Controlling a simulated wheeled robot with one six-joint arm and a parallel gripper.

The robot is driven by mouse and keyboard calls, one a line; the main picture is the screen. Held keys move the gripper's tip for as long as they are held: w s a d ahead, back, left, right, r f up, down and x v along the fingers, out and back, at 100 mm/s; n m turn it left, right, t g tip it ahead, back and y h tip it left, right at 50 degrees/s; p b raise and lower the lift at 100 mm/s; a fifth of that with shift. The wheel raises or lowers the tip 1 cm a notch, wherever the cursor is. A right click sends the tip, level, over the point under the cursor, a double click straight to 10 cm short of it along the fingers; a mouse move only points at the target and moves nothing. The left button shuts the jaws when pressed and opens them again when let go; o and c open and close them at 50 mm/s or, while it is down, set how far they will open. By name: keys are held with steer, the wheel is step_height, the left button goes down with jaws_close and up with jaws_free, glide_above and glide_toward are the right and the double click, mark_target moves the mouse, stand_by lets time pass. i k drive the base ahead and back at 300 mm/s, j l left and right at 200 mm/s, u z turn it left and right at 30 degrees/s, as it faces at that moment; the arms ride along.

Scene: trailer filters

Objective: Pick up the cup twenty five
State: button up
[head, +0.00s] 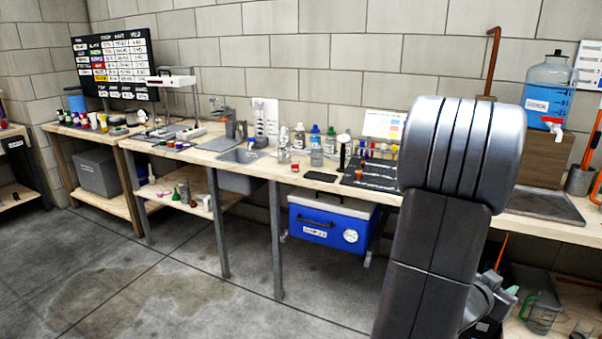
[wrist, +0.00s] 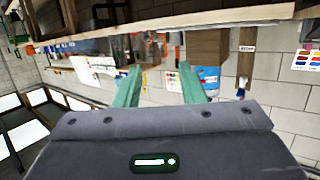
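No cup marked twenty five can be made out in either view; labels on the bench items are too small to read. Small orange-brown items (head: 358,174) stand on a black mat (head: 378,177) on the bench in the head view; I cannot tell whether they are cups. A clear jug-like vessel with a green handle (head: 541,314) is at the lower right. My gripper (wrist: 160,86) shows in the wrist view with its two green fingers apart and nothing between them. The wrist picture appears upside down. My arm hides part of the bench in the head view.
A long wooden bench (head: 305,182) runs along the block wall with bottles, a sink (head: 240,156) and a scale-like device. A blue cooler (head: 331,224) sits below. A water dispenser (head: 549,91) stands at the right. The concrete floor (head: 150,285) in front is clear.

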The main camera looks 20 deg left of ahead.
mark_target(295, 163)
steer(key=i+u, duration=0.15)
steer(key=u, duration=0.35)
steer(key=i+u, duration=0.15)
steer(key=u, duration=0.35)
steer(key=i+u, duration=0.1)
steer(key=u, duration=0.4)
steer(key=i+l+u, duration=0.15)
steer(key=i+l, duration=0.15)
steer(key=i+l+u, duration=0.15)
steer(key=i+l, duration=0.15)
steer(key=l, duration=0.2)
steer(key=i+l+u, duration=0.2)
steer(key=l, duration=0.25)
steer(key=i, duration=0.1)
